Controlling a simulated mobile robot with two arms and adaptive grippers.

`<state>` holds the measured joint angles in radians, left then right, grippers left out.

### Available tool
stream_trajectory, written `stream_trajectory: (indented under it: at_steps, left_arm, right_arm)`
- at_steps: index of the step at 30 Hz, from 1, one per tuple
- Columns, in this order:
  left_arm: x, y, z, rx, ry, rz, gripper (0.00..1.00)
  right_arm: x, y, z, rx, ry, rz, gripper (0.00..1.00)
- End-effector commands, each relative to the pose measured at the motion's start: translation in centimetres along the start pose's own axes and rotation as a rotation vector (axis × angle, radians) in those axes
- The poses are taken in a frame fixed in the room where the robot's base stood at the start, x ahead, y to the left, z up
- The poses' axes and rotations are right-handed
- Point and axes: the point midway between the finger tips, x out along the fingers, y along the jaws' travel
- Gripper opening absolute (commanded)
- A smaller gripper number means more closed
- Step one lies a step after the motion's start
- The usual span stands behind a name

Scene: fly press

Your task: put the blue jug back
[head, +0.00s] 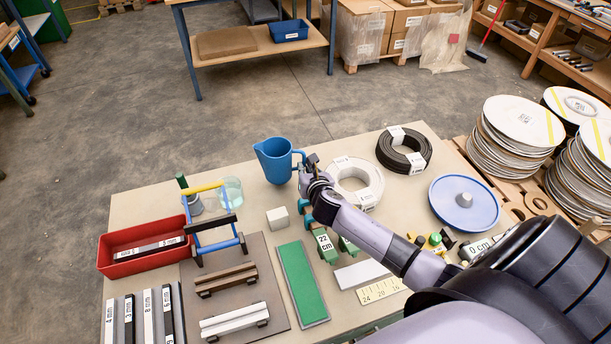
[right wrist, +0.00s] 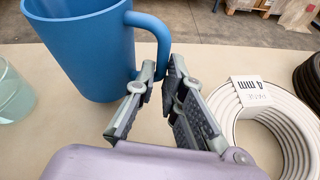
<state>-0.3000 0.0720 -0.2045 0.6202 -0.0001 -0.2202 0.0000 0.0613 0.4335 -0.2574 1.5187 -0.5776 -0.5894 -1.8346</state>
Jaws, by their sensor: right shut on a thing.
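The blue jug (head: 272,162) is upright over the far part of the workbench (head: 150,205), with its handle on the right. It also shows at the upper left of the right wrist view (right wrist: 90,50). My right gripper (head: 308,165) reaches it from the right. In the right wrist view the two fingers (right wrist: 160,88) close on the lower part of the jug's handle. I cannot tell whether the jug's base touches the bench. My left gripper is not in view.
A clear greenish beaker (head: 231,190) stands left of the jug. A white coil (head: 357,186) and a black coil (head: 405,146) lie to its right. A red bin (head: 118,266), a blue-yellow frame (head: 214,246) and a blue round lid (head: 479,215) are also on the bench.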

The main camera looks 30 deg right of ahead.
Motion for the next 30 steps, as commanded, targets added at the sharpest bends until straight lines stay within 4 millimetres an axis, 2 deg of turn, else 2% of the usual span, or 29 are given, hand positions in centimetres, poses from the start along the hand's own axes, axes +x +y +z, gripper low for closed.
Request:
stream_trajectory:
  at_steps: [1,6,19,20,28,30]
  left_arm:
    - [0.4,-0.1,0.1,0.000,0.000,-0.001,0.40]
    - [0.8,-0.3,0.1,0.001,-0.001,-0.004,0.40]
    - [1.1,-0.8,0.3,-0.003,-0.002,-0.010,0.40]
    - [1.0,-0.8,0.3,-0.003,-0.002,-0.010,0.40]
    - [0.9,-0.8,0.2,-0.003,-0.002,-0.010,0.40]
    - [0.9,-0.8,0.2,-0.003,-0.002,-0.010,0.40]
  right_arm:
    - [0.4,-0.1,-1.2,0.003,0.004,-0.001,0.00]
    - [1.1,-0.4,-2.7,0.003,0.001,0.000,0.00]
    - [1.3,-0.5,-3.2,0.000,0.000,0.001,0.00]
    - [1.3,-0.5,-3.2,0.000,0.001,0.000,0.11]
    - [1.2,-0.5,-3.1,0.001,0.002,0.000,0.29]
    - [1.2,-0.5,-3.1,0.001,0.002,0.000,0.31]
